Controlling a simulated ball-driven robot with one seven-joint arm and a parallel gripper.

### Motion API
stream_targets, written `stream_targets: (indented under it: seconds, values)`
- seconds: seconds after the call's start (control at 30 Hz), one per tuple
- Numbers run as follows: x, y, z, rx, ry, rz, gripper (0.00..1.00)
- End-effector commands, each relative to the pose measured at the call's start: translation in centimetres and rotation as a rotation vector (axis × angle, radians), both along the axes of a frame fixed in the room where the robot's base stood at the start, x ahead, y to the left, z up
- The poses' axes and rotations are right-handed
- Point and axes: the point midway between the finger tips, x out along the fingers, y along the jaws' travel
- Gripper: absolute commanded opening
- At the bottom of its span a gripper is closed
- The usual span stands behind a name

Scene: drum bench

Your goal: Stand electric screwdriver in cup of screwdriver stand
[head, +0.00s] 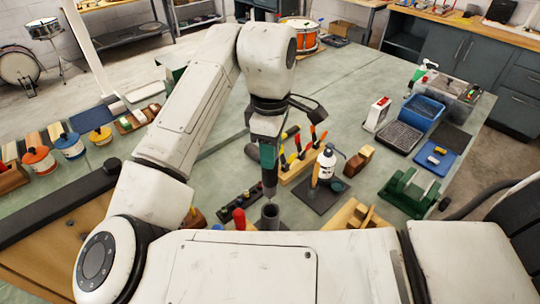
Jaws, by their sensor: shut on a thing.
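My gripper (268,126) is in the middle of the head view, pointing down over the bench. It is shut on the electric screwdriver (268,158), which has a teal and dark grey body. The screwdriver hangs nearly upright, with its narrow dark end downward. The dark grey cup of the screwdriver stand (270,214) is just below that end. I cannot tell whether the lower end is above the cup's mouth or slightly behind it. My own arm hides the bottom of the stand.
Blue bin (421,110) and green fixture (411,190) are farther right.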

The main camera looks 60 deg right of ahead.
Motion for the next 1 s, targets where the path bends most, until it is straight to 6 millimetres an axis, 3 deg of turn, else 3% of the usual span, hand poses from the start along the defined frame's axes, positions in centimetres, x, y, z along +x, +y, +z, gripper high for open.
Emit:
stream_targets:
  seconds: [0.17,0.6,1.0]
  values:
    - [0.0,0.0,-0.2,0.000,-0.001,-0.014,0.00]
    - [0.0,0.0,-3.0,0.000,-0.001,-0.012,0.00]
    - [0.0,0.0,-3.2,0.000,0.000,-0.012,0.00]
